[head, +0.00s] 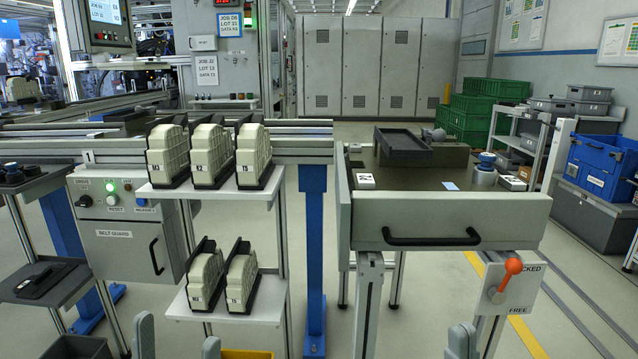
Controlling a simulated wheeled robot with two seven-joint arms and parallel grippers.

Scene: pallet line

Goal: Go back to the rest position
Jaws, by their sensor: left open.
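My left gripper (178,342) is at the bottom edge, left of centre. Its two grey fingers stand apart with nothing visible between them. It is in front of and below the lower shelf (215,312). My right gripper (462,342) shows at the bottom edge, right of centre, below the drawer-fronted table (450,218). Only its grey tip shows, so I cannot tell whether it is open or shut. Most of both arms is out of view.
The upper shelf (205,192) carries three pale cases; the lower one carries two. The orange-knobbed lever (512,268) is at the table's right. A yellow bin (246,354) sits low beside my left gripper. A blue crate (600,165) stands far right. Open floor lies behind.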

